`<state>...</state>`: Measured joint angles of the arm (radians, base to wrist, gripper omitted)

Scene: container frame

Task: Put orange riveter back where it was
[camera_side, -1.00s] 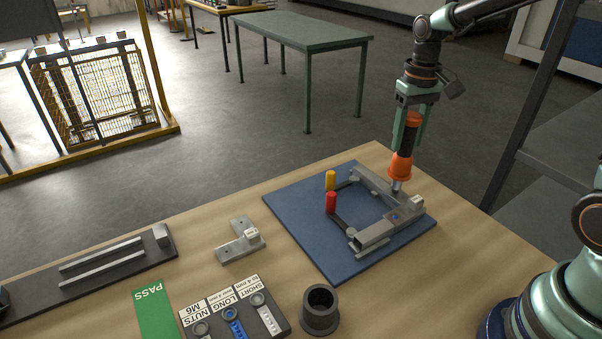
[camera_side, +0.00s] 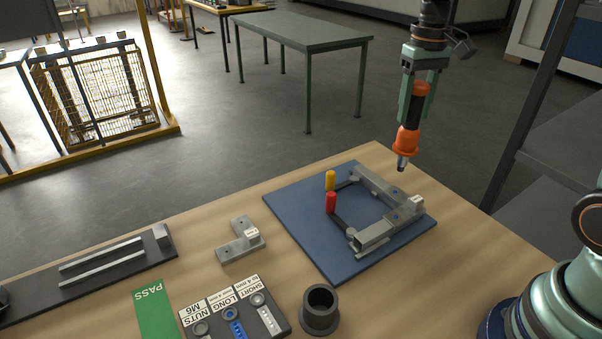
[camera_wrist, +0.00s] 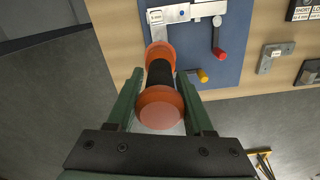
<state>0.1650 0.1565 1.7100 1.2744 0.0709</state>
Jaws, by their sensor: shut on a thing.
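The orange riveter (camera_side: 407,141) has orange ends, a black middle and a metal tip. My gripper (camera_side: 415,105) is shut on its black middle and holds it upright in the air, tip down. In the side view it shows above the far right corner of the blue mat (camera_side: 296,220), apart from the metal frame (camera_side: 372,236). In the wrist view the riveter (camera_wrist: 160,107) lies between my two green fingers, and the frame (camera_wrist: 190,12) shows beyond it. A dark round cup (camera_side: 320,311) stands empty at the front of the table.
Red (camera_side: 331,202) and yellow (camera_side: 330,180) clamp handles stand at the frame's left side. A metal bracket (camera_side: 239,243), a labelled bin block (camera_side: 236,316) and a green PASS card (camera_side: 155,312) lie to the left. A dark shelf (camera_side: 545,130) stands at the right. Table right of the mat is clear.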

